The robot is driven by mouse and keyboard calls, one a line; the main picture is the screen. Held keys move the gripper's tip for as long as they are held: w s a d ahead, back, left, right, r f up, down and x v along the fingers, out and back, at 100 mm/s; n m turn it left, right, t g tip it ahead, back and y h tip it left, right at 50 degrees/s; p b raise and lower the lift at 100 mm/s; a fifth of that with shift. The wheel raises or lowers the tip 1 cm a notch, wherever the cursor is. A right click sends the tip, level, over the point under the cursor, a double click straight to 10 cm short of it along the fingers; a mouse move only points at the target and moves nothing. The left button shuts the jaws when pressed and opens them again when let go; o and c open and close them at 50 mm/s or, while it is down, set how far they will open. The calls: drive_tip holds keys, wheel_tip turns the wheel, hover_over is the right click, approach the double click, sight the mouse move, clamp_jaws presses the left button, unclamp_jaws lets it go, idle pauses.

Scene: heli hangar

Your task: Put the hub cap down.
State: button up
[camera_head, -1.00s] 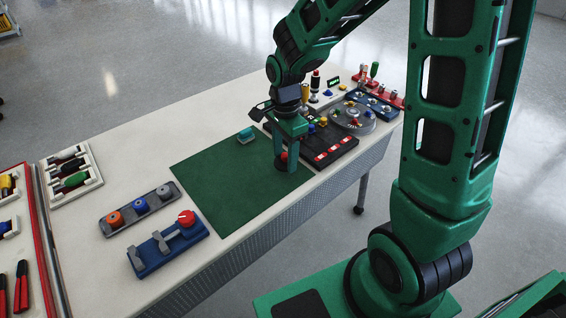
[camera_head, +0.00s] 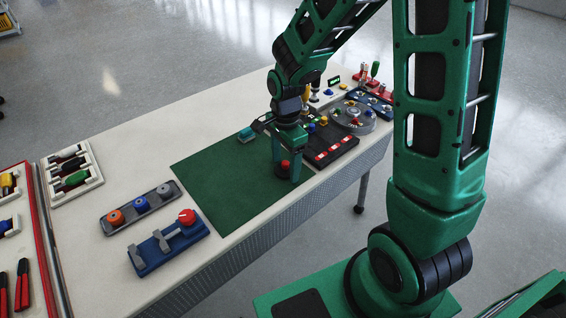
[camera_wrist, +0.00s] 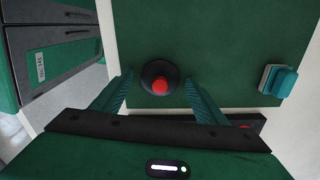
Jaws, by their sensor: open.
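The hub cap (camera_wrist: 153,85), a dark round disc with a red knob in its middle, is over the green mat (camera_wrist: 215,40) in the wrist view. It appears to rest on the mat, with the knob upward. In the head view its red knob (camera_head: 285,163) shows between my fingers. My gripper (camera_wrist: 157,80) is open, pointing down, with one finger on each side of the hub cap. Gaps show between the fingers and the disc. The mat (camera_head: 215,185) covers the middle of the table.
A teal block (camera_head: 246,134) lies at the mat's far edge. A black tray (camera_head: 335,150) with red parts adjoins the mat's right side. Grey (camera_head: 141,207) and blue (camera_head: 165,245) holders stand left of the mat. Much of the mat's left half is clear.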

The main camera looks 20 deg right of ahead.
sight(285, 163)
wheel_tip(285, 163, up, 12)
drive_tip(key=s+d+r+n, duration=0.1)
drive_tip(key=s+d+n, duration=0.4)
drive_tip(key=s+d, duration=0.3)
drive_tip(key=s+d+r+n, duration=0.2)
drive_tip(key=s+d+n, duration=0.2)
drive_tip(key=s+d, duration=0.5)
drive_tip(key=s, duration=0.6)
drive_tip(key=shift+s+r+n, duration=0.15)
drive_tip(key=shift+r+n, duration=0.1)
drive_tip(key=shift+n, duration=0.15)
